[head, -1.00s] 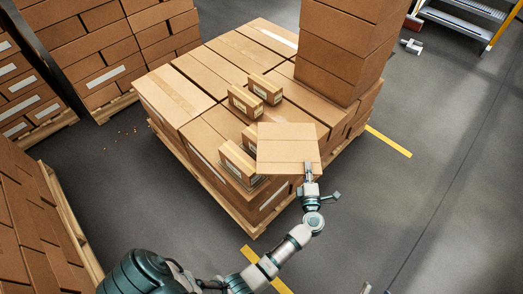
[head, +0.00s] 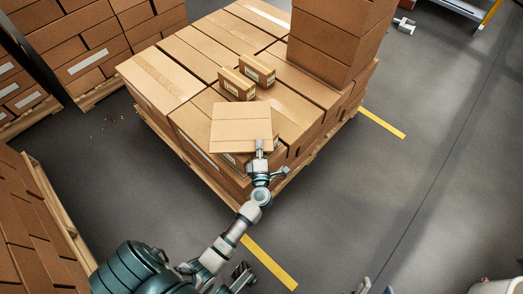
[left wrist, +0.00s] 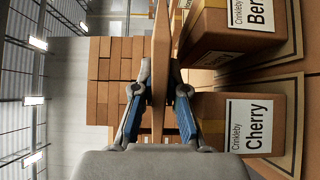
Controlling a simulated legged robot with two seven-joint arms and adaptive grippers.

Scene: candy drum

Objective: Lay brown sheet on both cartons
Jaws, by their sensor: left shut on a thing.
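The brown sheet (head: 240,122) is a flat, creased square. My left gripper (head: 260,148) is shut on its near edge. In the left wrist view the sheet (left wrist: 161,50) stands edge-on between the two fingers (left wrist: 160,100). Grey tips at the bottom edge of the head view may be my right gripper (head: 374,287), mostly cut off.
All are on a pallet load of large boxes (head: 175,75). A tall box stack (head: 335,45) rises at the back right. Open floor (head: 430,200) lies to the right.

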